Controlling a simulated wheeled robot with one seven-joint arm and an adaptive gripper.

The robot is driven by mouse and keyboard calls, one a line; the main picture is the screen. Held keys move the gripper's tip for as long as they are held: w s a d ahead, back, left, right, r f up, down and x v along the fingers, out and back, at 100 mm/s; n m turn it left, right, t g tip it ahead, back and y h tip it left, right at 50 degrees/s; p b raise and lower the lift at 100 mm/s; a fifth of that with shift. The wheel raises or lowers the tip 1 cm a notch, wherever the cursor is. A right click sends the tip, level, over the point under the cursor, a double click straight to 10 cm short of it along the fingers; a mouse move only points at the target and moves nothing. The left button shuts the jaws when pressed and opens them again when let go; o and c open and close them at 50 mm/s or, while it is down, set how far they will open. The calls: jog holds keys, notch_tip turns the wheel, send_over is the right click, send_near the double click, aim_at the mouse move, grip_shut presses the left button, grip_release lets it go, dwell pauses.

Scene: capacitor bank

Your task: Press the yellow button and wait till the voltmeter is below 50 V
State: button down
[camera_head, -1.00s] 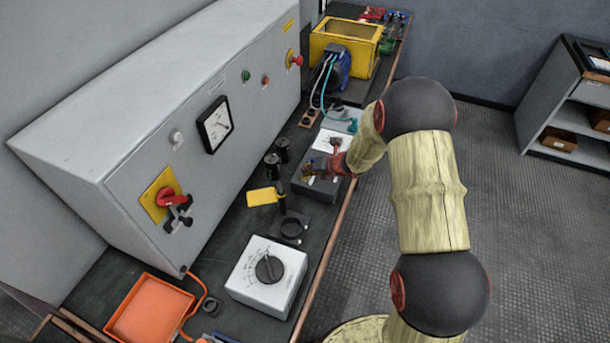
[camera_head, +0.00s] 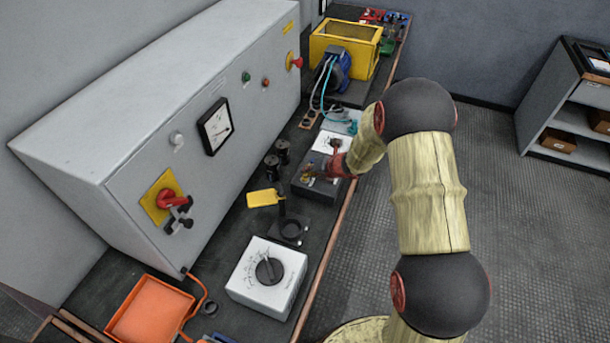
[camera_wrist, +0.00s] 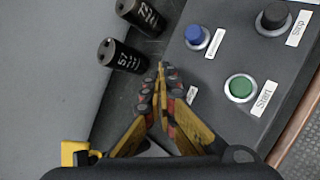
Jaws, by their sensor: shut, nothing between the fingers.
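The dark button box (camera_wrist: 225,75) fills the right of the wrist view, with a blue button (camera_wrist: 197,37), a black button labelled Stop (camera_wrist: 273,16) and a green button labelled Start (camera_wrist: 240,88). My gripper (camera_wrist: 161,70) is shut and empty, its tips at the box's left edge. I cannot make out the yellow button; the fingers partly cover a small label there and may hide it. Contact cannot be told. In the head view my gripper (camera_head: 313,170) is over the same box (camera_head: 318,190). The voltmeter (camera_head: 215,126) is on the grey cabinet; its scale is too small to read.
Two black capacitors stand left of the box, marked 57 (camera_wrist: 121,56) and 72 (camera_wrist: 140,16). A yellow tag (camera_head: 263,198), a white dial box (camera_head: 268,274) and an orange tray (camera_head: 150,310) are nearer. The grey cabinet (camera_head: 150,120) walls the left side.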

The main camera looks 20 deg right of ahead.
jog(key=shift+r+p, duration=0.65)
jog(key=shift+r, duration=0.3)
notch_tip(320, 180, up, 5)
jog(key=p, duration=0.4)
dwell(0.5)
